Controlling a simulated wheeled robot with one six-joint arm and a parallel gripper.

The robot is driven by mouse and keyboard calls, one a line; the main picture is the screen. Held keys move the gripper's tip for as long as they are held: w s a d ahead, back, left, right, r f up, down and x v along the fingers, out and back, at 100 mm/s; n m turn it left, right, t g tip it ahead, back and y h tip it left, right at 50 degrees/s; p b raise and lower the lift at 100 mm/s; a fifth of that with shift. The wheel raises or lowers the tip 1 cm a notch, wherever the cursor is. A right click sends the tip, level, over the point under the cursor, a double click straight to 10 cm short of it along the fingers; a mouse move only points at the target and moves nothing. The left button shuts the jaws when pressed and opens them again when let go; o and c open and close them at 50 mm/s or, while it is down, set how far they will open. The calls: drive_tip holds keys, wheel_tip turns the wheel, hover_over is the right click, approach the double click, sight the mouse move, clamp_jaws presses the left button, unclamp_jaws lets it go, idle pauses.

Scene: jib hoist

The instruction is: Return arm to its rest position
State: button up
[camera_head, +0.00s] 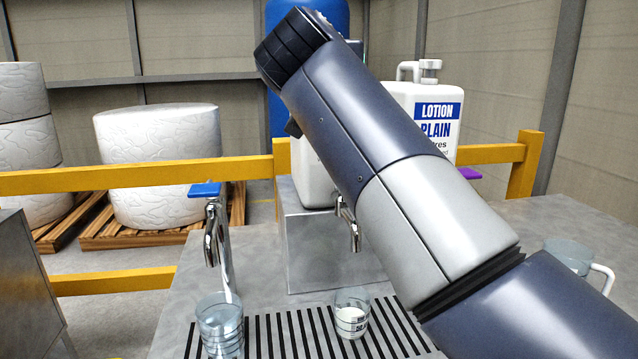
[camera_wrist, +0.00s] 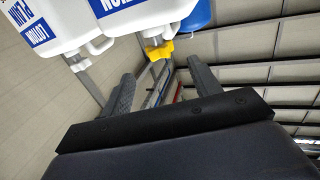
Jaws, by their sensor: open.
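My arm crosses the head view from the lower right to the upper middle, with its joint raised high. My gripper does not show in the head view. In the wrist view my gripper (camera_wrist: 162,88) shows as two dark fingers standing wide apart, with nothing between them. The wrist view looks up at roof beams and tilted white lotion containers. A clear cup (camera_head: 221,325) stands at the left of the black drain grate (camera_head: 282,334). Another clear cup (camera_head: 351,312) with some white content stands on the grate below a tap (camera_head: 350,225).
A white lotion container (camera_head: 440,125) stands behind my arm. A blue-handled tap (camera_head: 213,232) rises at the counter's left. A clear jug (camera_head: 568,257) with a white handle is at the right, close to my arm. A yellow rail (camera_head: 130,175) runs behind the counter.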

drive_tip(key=w, duration=0.3)
drive_tip(key=w+d+p, duration=0.1)
drive_tip(key=w, duration=0.3)
drive_tip(key=w+p, duration=0.1)
drive_tip(key=w, duration=0.3)
drive_tip(key=shift+w+d+r, duration=0.1)
drive_tip(key=shift+d, duration=0.2)
drive_tip(key=shift+n+y+p, duration=0.5)
drive_tip(key=shift+y+p, duration=0.05)
drive_tip(key=shift+y, duration=0.25)
drive_tip(key=shift+a+n+y+p, duration=0.2)
drive_tip(key=shift+n+y+p, duration=0.2)
drive_tip(key=shift+y, duration=0.1)
drive_tip(key=shift+a+r+n+y+p, duration=0.15)
drive_tip(key=shift+n+y+p, duration=0.15)
drive_tip(key=shift+y+p, duration=0.45)
drive_tip(key=shift+n+p, duration=0.3)
drive_tip(key=shift+p, duration=0.7)
drive_tip(key=shift+a+y+p, duration=0.15)
drive_tip(key=shift+y+p, duration=0.3)
drive_tip(key=shift+p, duration=0.4)
drive_tip(key=p, duration=0.7)
drive_tip(key=n+y+p, duration=0.1)
drive_tip(key=p, duration=0.6)
drive_tip(key=shift+w+d+y, duration=0.3)
drive_tip(key=p, duration=0.4)
drive_tip(key=shift+s+a+n+g+y+p, duration=0.1)
drive_tip(key=shift+s+n+g+y+p, duration=0.1)
drive_tip(key=shift+n+g+y+p, duration=0.15)
